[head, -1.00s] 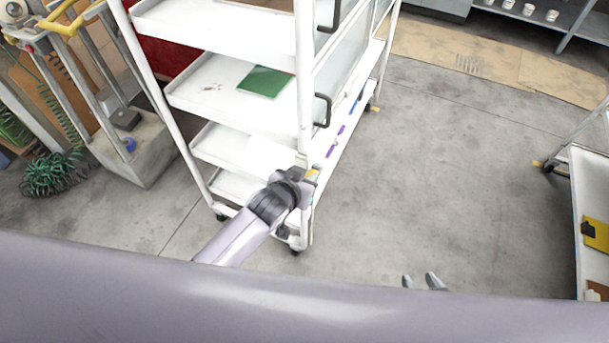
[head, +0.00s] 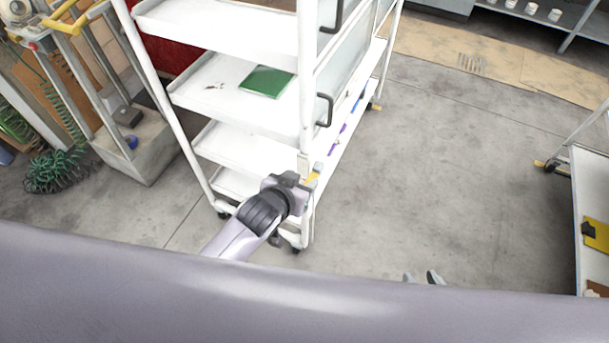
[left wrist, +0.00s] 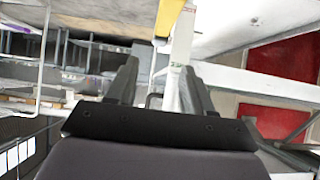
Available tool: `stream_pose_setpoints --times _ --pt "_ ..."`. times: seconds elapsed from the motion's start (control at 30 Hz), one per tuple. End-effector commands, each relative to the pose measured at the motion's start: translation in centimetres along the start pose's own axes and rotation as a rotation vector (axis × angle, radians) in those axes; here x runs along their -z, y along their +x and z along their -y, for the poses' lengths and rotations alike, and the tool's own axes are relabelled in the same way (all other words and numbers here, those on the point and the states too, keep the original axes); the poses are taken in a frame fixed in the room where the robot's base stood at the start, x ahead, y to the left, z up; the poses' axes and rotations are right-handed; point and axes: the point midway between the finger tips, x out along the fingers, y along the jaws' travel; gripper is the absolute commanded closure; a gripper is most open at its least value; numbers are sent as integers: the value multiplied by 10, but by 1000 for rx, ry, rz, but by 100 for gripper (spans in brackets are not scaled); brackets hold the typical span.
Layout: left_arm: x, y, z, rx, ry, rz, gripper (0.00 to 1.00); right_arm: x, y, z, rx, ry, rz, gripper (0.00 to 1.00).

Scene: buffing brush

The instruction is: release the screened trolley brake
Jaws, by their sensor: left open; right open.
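The white trolley (head: 304,110) stands upright in the middle of the head view, with shelves and clear side panels. My arm hides part of the trolley's near lower corner. My right gripper (head: 424,278) is open and empty over the floor.
A green book (head: 266,82) lies on a trolley shelf. Another cart (head: 577,215) stands at the right edge. A frame with a concrete-like base (head: 150,165) and a coiled green hose (head: 57,172) are at left. The grey floor (head: 450,170) between the carts is clear.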

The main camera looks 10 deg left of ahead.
Motion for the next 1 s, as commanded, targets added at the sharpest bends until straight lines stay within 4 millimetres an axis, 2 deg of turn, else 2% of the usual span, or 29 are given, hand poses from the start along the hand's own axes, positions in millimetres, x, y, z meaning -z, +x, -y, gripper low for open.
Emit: stream_pose_setpoints --times 0.1,0.3,1.0 --pt "0 -15 0 0 0 1 49 2 -2 0 0 0 0 57" --pt "0 -28 0 0 1 1 49 3 -2 0 0 0 0 57" --pt "-4 -32 1 -1 -3 2 49 3 -2 0 -1 0 1 57"
